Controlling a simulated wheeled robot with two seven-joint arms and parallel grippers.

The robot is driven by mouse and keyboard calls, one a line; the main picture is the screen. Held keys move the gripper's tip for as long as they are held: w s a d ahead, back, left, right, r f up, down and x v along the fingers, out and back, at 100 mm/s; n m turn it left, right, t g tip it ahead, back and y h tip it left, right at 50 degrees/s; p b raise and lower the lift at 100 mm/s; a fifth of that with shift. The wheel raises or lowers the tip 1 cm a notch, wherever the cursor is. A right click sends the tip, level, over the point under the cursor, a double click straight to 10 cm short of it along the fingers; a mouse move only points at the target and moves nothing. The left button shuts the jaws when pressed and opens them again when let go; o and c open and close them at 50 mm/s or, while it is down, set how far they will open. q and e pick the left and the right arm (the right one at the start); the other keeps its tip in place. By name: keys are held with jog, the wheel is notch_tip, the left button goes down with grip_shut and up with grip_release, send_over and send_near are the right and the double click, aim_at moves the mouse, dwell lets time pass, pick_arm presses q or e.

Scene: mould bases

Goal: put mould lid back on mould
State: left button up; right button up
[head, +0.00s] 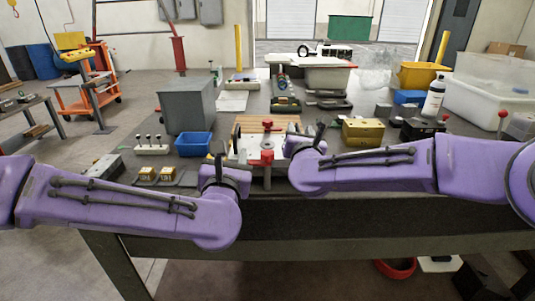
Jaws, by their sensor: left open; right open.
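A pale mould-like fixture (241,151) sits at the table's front edge, between my two grippers. A red knob (267,125) stands at its back and another red knob (267,157) on a metal post at its front. I cannot tell which part is the lid; my arms hide some of the fixture. A brass-coloured block (363,132) lies to the right and could be a mould part. My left gripper (221,161) is open at the fixture's left side. My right gripper (318,134) is open at its right side. I see nothing held in either.
A blue bin (194,145) and a grey box (187,105) stand to the left. Two small yellow blocks (157,174) lie at the front left. A white bottle (433,97), a yellow bin (419,75) and a clear tub (493,88) crowd the right. Tools fill the table's middle back.

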pick_arm(q)
jog(key=o, duration=1.1)
pick_arm(e)
jog(key=s, duration=1.2)
jog(key=shift+r, duration=0.1)
pick_arm(q)
notch_tip(320, 180, up, 7)
jog(key=p, duration=0.4)
jog(key=shift+p, duration=0.3)
pick_arm(e)
notch_tip(320, 180, up, 4)
jog(key=shift+r, duration=0.25)
jog(key=o, duration=1.1)
pick_arm(q)
jog(key=shift+r+p, duration=2.05)
pick_arm(e)
notch_tip(320, 180, up, 7)
